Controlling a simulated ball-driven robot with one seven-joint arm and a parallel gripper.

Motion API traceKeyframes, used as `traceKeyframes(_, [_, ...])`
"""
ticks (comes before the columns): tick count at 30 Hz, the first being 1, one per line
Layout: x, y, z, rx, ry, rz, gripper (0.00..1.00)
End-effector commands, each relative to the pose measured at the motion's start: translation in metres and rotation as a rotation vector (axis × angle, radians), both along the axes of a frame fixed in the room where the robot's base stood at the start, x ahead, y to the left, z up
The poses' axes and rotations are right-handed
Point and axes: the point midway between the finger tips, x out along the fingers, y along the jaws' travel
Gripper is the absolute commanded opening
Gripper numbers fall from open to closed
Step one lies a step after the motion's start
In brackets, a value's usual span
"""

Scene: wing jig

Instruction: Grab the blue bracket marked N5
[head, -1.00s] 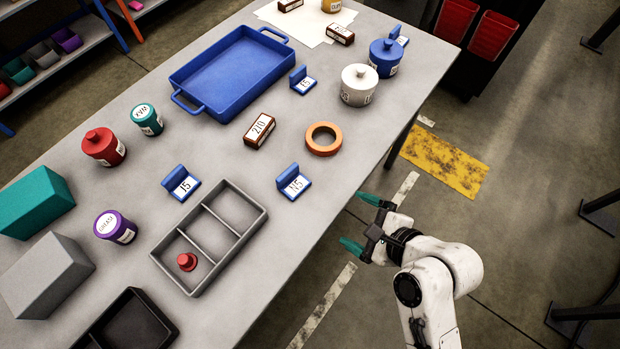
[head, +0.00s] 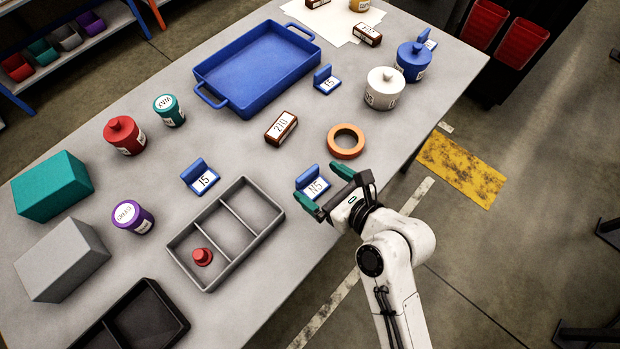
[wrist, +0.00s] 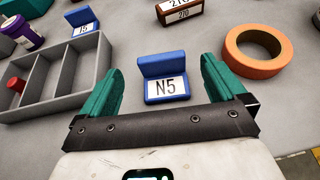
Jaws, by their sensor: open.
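The blue bracket marked N5 (head: 313,184) stands on the grey table near its front edge. It also shows in the wrist view (wrist: 162,68), upright, with its white N5 label facing me. My gripper (head: 325,190) is open, with one teal finger on each side of the bracket's near end in the head view. In the wrist view my gripper (wrist: 160,85) has the bracket between and slightly beyond its fingertips, with gaps on both sides. I cannot tell how high the fingers are above the table.
A grey divided tray (head: 226,235) holding a red knob piece (head: 202,257) lies to the left. An orange ring (head: 346,141) lies to the upper right, and a brown 210 box (head: 281,128) behind. A similar blue bracket marked J5 (head: 200,177) stands farther left.

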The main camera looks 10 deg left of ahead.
Motion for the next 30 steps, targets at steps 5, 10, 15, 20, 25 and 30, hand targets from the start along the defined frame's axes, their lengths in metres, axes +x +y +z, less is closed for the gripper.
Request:
traceKeyframes(5, [0.007, 0.01, -0.005, -0.001, 0.0, 0.0, 0.97])
traceKeyframes(10, [0.017, 0.024, -0.012, -0.001, 0.0, 0.003, 0.97])
traceKeyframes(15, [0.03, 0.041, -0.022, -0.002, -0.001, 0.002, 0.97])
traceKeyframes(20, [0.036, 0.048, -0.026, -0.003, -0.001, 0.0, 0.97])
traceKeyframes(25, [0.036, 0.048, -0.026, -0.003, -0.001, -0.001, 0.97])
traceKeyframes(30, [0.036, 0.048, -0.026, -0.003, -0.001, 0.0, 0.85])
